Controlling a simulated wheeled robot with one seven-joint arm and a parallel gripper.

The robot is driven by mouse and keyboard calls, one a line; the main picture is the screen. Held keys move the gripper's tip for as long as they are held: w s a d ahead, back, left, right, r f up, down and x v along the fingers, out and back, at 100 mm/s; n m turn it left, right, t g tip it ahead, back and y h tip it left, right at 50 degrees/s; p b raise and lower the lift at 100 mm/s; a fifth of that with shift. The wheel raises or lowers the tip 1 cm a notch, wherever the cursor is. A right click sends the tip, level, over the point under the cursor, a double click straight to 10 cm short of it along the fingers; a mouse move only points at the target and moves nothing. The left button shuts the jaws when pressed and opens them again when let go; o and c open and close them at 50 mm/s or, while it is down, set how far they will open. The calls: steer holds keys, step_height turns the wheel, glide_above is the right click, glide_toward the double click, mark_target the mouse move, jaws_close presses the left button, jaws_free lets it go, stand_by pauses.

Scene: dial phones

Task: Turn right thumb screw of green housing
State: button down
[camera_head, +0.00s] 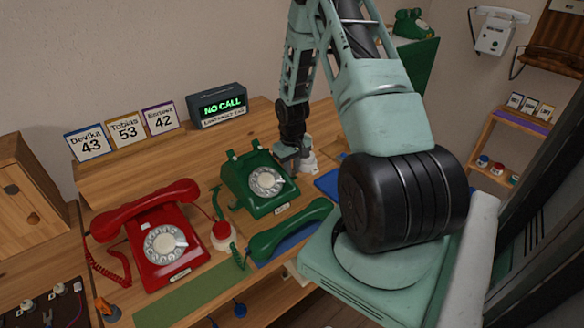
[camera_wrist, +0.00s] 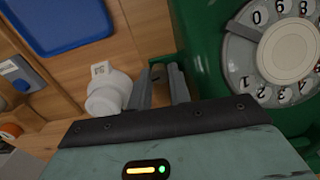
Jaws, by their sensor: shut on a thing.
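The green phone housing (camera_head: 258,183) stands upright on the wooden desk, with its handset (camera_head: 290,229) off and lying in front of it. The housing's green side and dial also fill the right of the wrist view (camera_wrist: 205,45). My gripper (camera_head: 291,158) is at the housing's right side. In the wrist view its two grey fingers (camera_wrist: 162,85) are closed around a small part beside the green wall, at the place of the right thumb screw. That part is mostly hidden between the fingers, so its turn angle cannot be told.
A white container (camera_wrist: 107,93) stands close beside my fingers. A blue tray (camera_wrist: 62,22) lies beyond it. The red phone (camera_head: 160,235) is to the left. A display (camera_head: 218,106) reading "NO CALL" and number cards (camera_head: 127,131) stand behind.

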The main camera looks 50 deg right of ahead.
steer(key=n, duration=0.3)
steer(key=shift+n+p, duration=0.4)
steer(key=n+p, duration=0.1)
steer(key=n, duration=0.2)
steer(key=shift+n, duration=0.3)
steer(key=n+p, duration=0.2)
steer(key=n, duration=0.4)
steer(key=shift+n, duration=0.4)
steer(key=c, duration=1.3)
jaws_free()
step_height(320, 180, up, 17)
steer(key=shift+r, duration=0.2)
